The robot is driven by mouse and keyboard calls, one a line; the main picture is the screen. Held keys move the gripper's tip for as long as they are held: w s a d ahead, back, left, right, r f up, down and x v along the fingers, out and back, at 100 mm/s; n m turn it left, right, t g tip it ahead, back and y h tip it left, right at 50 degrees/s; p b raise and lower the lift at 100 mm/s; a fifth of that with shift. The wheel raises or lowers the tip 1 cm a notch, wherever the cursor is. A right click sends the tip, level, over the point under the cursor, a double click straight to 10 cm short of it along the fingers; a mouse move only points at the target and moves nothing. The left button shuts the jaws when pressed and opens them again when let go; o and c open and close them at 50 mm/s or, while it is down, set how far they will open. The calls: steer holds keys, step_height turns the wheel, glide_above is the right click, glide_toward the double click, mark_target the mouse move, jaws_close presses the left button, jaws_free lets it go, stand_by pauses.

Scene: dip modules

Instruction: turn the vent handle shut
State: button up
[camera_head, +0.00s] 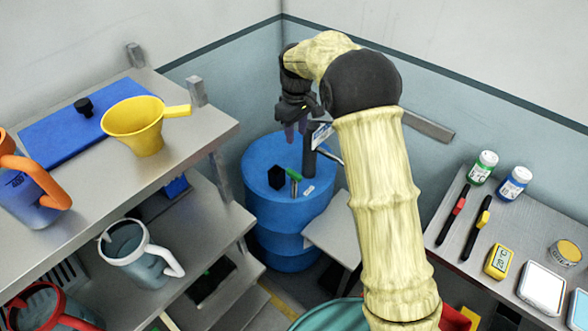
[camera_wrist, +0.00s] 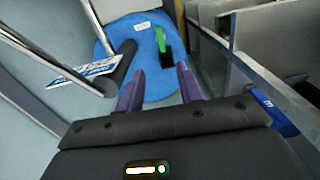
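The blue drum (camera_head: 262,205) stands in the corner. On its top is a small green lever (camera_head: 294,174), which looks like the vent handle, close to a black block (camera_head: 276,178). In the wrist view the green lever (camera_wrist: 160,38) lies beyond my fingertips, with the black block (camera_wrist: 168,58) beside it. My gripper (camera_head: 292,133) is above the far part of the drum, pointing down. Its two purple fingers (camera_wrist: 158,80) are apart with nothing between them, and clear of the lever. Whether the vent is open or shut is not clear.
A black upright pipe (camera_head: 309,152) with a tag and a metal bar rises from the drum near my gripper. A steel shelf (camera_head: 205,128) with a yellow funnel (camera_head: 143,122) stands left. A bench (camera_head: 455,232) with tools and bottles stands right.

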mark_target(294, 172)
steer(key=shift+w+a, duration=0.25)
steer(key=shift+a, duration=0.1)
step_height(294, 172, down, 17)
steer(key=p, duration=0.3)
steer(key=shift+f, duration=0.2)
stand_by(0.3)
jaws_close()
